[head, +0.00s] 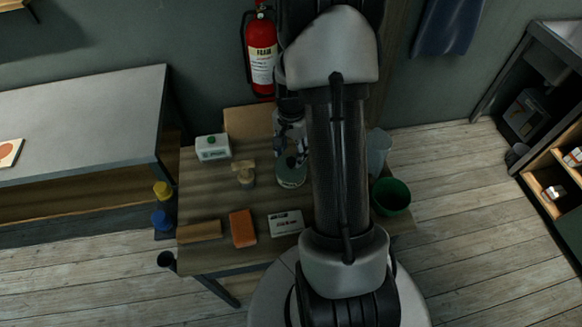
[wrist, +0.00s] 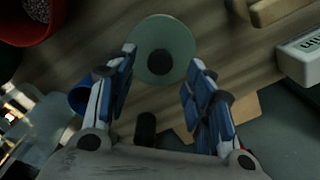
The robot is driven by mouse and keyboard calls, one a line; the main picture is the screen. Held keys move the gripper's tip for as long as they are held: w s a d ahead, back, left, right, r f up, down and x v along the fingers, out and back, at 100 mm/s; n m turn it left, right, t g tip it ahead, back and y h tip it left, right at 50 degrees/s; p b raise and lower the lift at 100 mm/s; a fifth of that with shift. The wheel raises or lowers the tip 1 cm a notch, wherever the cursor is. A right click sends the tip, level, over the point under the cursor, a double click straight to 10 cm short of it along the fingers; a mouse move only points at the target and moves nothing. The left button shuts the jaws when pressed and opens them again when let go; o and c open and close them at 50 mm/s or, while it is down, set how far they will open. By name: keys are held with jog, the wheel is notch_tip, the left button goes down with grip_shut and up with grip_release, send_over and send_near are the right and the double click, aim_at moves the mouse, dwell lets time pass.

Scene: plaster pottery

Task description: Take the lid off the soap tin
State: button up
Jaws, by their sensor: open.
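The soap tin appears to be the round, pale green tin (head: 291,180) on the worktable, partly hidden by my gripper and arm in the head view. In the wrist view its round lid (wrist: 178,70) shows from above, with a dark knob in the middle. My gripper (wrist: 161,60) is open, with its two blue-padded fingers to either side of the near part of the lid. In the head view my gripper (head: 291,145) is over the far side of the tin. I cannot tell its exact height or whether it touches the lid.
A green bucket (head: 391,196) stands right. The wrist view shows a red container (wrist: 40,33) and blue cup (wrist: 82,97).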

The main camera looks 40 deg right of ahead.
aim_at(291, 160)
notch_tip(291, 160, down, 5)
jog(key=shift+r+b, duration=0.2)
jog(key=shift+b, duration=0.5)
jog(key=shift+c, duration=0.5)
grip_shut()
